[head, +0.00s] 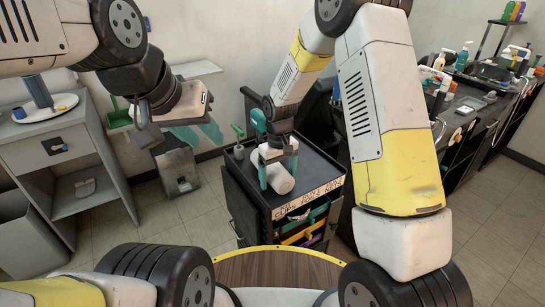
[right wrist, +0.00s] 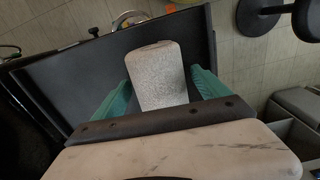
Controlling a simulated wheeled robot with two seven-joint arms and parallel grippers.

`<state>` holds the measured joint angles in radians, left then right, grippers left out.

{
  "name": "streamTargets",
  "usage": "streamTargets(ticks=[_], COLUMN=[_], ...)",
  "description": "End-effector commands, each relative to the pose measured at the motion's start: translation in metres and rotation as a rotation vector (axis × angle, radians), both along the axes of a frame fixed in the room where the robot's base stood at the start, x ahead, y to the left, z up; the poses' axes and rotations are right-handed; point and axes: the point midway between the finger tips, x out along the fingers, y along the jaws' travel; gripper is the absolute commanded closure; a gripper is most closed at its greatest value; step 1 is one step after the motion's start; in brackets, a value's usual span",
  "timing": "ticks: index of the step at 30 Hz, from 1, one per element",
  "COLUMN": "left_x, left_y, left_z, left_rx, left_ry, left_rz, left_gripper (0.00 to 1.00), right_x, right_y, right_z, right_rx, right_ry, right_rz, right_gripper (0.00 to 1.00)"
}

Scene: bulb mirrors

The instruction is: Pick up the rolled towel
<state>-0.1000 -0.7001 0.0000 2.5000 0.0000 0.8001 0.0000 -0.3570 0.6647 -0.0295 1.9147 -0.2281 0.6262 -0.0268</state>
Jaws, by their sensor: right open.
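The rolled towel (head: 281,179) is a pale grey-white speckled roll lying on the black top of a cart (head: 308,165). My right gripper (head: 279,168) is over the cart top at the towel, its teal fingers apart. In the right wrist view the towel (right wrist: 158,72) lies between the two open teal fingers of the right gripper (right wrist: 160,95), with a visible gap on the right side. The towel's near end is hidden by the gripper body. My left gripper (head: 198,137) hangs to the left, away from the cart, with teal fingers; their gap is unclear.
The cart has a lettered front edge and coloured drawers (head: 305,228). A small green item (head: 238,132) stands at its back left. A grey cabinet (head: 60,150) is at the left. A dark counter with bottles (head: 463,57) runs along the right.

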Motion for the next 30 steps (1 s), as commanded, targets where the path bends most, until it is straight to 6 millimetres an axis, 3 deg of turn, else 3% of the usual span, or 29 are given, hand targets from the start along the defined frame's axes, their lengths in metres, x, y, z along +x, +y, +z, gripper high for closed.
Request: streamTargets(ticks=[1, 11, 22, 30], left_x=[0.000, 0.000, 0.000, 0.000], left_y=[0.000, 0.000, 0.000, 0.000], left_z=[0.000, 0.000, 0.000, 0.000], left_rx=[0.000, 0.000, 0.000, 0.000], left_ry=[0.000, 0.000, 0.000, 0.000], left_rz=[0.000, 0.000, 0.000, 0.000], left_gripper=[0.64, 0.64, 0.64, 0.64], right_x=[0.000, 0.000, 0.000, 0.001], right_y=[0.000, 0.000, 0.000, 0.000], right_z=[0.000, 0.000, 0.006, 0.039], right_rx=[0.000, 0.000, 0.001, 0.001], right_ry=[0.000, 0.000, -0.001, -0.003], right_rz=[0.000, 0.000, 0.000, 0.001], right_gripper=[0.20, 0.84, 0.84, 0.84])
